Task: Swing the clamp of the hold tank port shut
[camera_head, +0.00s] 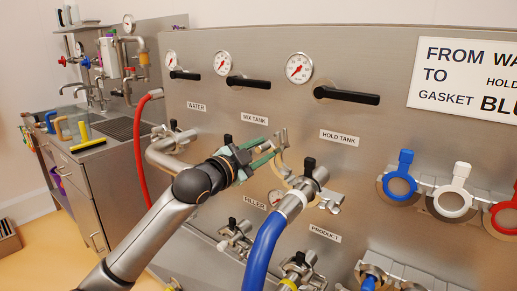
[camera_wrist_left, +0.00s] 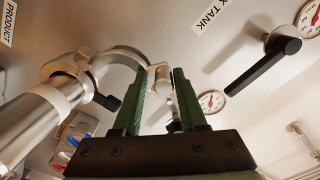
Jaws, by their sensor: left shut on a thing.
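The hold tank port, under the HOLD TANK label (camera_head: 339,137), has a metal clamp (camera_head: 283,163) with a curved arm swung out to the upper left. The metal end (camera_head: 296,200) of the blue hose sits at this port. My left gripper (camera_head: 276,148) reaches in from the left, its green fingers shut on the clamp's free end. In the left wrist view the gripper (camera_wrist_left: 158,78) has a small metal part of the clamp (camera_wrist_left: 122,56) between its fingers, and the clamp's curve runs left towards the pipe end (camera_wrist_left: 50,100). My right gripper is not in view.
The blue hose (camera_head: 262,258) hangs below the port. Black valve handles (camera_head: 346,95) and gauges (camera_head: 299,68) sit above. Blue, white and red gasket holders (camera_head: 400,185) hang at the right. A red hose (camera_head: 138,130) and filler and product fittings (camera_head: 298,266) are close by.

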